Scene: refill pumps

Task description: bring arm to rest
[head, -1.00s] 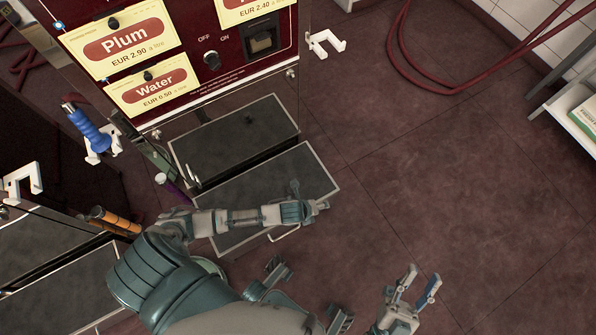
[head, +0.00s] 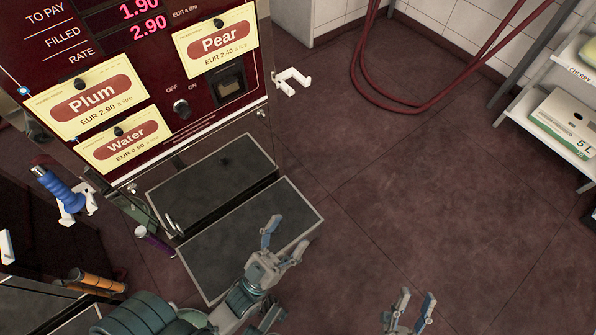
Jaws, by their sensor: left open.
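My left gripper (head: 284,240) is in the lower middle of the head view, over the right end of the lower dark tray (head: 215,262) of the pump (head: 150,60). Its two fingers are spread and nothing is between them. My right gripper (head: 415,298) shows at the bottom edge, right of the middle. Its blue-tipped fingers stand apart with nothing between them, above the dark floor. Most of both arms is cut off by the bottom edge.
A dark red hose (head: 395,95) loops at the back. A shelf (head: 550,140) stands right. The middle floor is clear.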

